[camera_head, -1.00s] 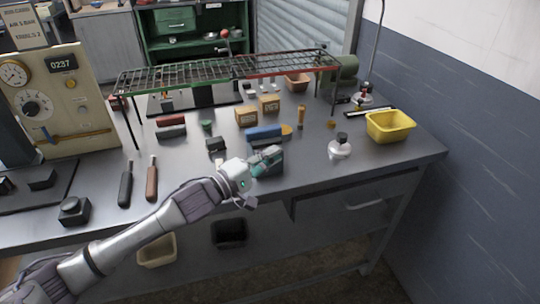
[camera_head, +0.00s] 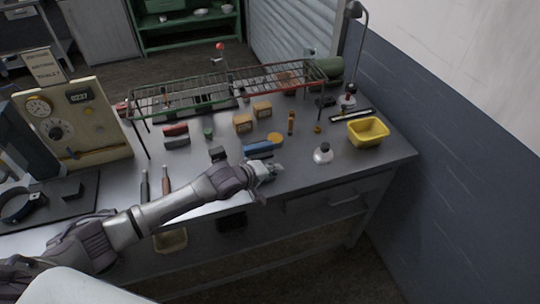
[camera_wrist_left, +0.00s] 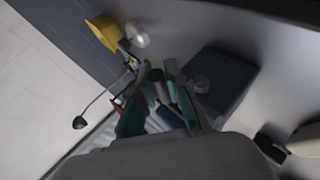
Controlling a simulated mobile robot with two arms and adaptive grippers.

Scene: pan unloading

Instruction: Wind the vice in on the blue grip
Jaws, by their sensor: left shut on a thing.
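My left gripper (camera_head: 268,172) is at the front edge of the bench, in front of the blue grip (camera_head: 258,147), which lies on the bench top. In the left wrist view, the teal fingers (camera_wrist_left: 162,80) are shut close around a small grey part that looks like the vice handle. A dark block (camera_wrist_left: 225,88) beside the fingers looks like the vice body; in the head view the arm and gripper largely hide it. I cannot tell whether the vice jaws touch anything. My right gripper is not in view.
A wire rack (camera_head: 230,85) spans the back of the bench. A yellow bin (camera_head: 368,131) and a white flask-like item (camera_head: 323,154) stand to the right. Two small cardboard boxes (camera_head: 252,117) sit behind the blue grip. Two slim-handled tools (camera_head: 166,184) lie left of the gripper.

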